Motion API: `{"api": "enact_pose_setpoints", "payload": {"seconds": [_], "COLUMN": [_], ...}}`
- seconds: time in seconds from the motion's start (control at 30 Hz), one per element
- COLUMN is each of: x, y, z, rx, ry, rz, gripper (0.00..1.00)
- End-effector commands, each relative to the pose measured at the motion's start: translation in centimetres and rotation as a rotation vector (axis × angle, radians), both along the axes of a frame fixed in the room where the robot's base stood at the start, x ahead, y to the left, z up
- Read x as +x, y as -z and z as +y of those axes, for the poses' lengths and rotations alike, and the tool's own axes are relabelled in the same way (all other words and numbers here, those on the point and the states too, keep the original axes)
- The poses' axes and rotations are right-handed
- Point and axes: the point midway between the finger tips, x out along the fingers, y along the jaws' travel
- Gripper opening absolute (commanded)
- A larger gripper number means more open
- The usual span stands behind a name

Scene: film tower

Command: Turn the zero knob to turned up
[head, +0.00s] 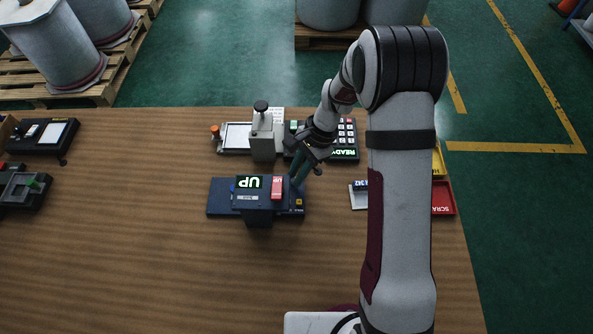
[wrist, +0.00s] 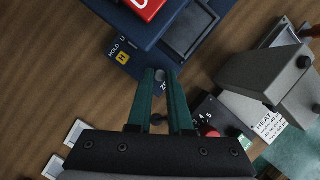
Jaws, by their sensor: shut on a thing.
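My gripper (head: 296,182) reaches down at the device's right end. In the wrist view its teal fingers (wrist: 159,78) are shut on a small grey piece, the zero knob (wrist: 159,75), beside a partly hidden label starting with "Z". The fingers hide most of the knob, so its turn angle cannot be told.
Behind the device stand a grey press-like unit (head: 263,140) and a keypad box (head: 346,140) with a lit "READY" display. A red scrap bin (head: 443,198) is at the right, partly behind my arm. The table (head: 130,260) is clear at front left.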

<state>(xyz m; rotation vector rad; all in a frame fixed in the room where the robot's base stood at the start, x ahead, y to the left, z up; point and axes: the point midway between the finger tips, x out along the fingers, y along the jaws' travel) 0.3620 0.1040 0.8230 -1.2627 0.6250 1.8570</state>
Motion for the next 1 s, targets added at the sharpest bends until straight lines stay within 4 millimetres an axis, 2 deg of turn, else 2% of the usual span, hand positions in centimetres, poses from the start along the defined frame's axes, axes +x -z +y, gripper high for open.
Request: {"api": "enact_pose_setpoints", "payload": {"seconds": [0.4, 0.93, 0.97, 1.0], "x": [0.01, 0.01, 0.0, -0.01], "y": [-0.06, -0.03, -0.03, -0.03], "z": [-0.04, -0.06, -0.06, -0.06], "rx": [0.001, 0.0, 0.0, 0.0], "ry": [0.158, 0.175, 0.175, 0.175], "rz": [-0.004, -0.005, -0.005, -0.004], "gripper": [0.0, 0.0, 0.23, 0.31]}}
